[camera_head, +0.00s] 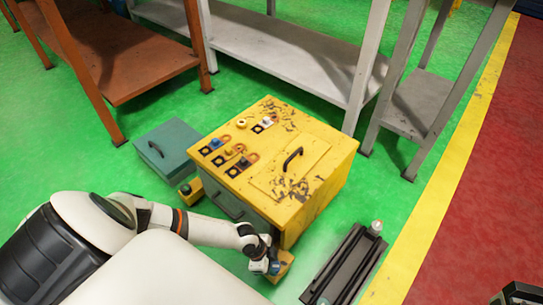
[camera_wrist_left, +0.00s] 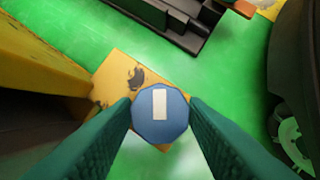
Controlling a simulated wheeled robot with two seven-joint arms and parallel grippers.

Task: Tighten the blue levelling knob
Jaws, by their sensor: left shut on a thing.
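The blue levelling knob (camera_wrist_left: 160,112) has a faceted rim and a pale bar on its top. It sits over a yellow foot plate (camera_wrist_left: 112,75) that juts from the yellow machine (camera_head: 318,160), and in the head view the plate (camera_head: 287,262) shows at the machine's near lower corner. My left gripper (camera_head: 268,264) is down at this corner. In the left wrist view its two green fingers (camera_wrist_left: 160,120) are shut on the knob from both sides. A dark part at the bottom right corner of the head view may be my right gripper; its jaws cannot be made out.
A black slotted rack (camera_head: 345,265) lies on the green floor just right of the foot. A teal box (camera_head: 168,145) stands left of the machine. Another yellow foot (camera_head: 190,190) shows at the machine's left. Grey shelves (camera_head: 285,50) and an orange bench (camera_head: 115,55) stand behind.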

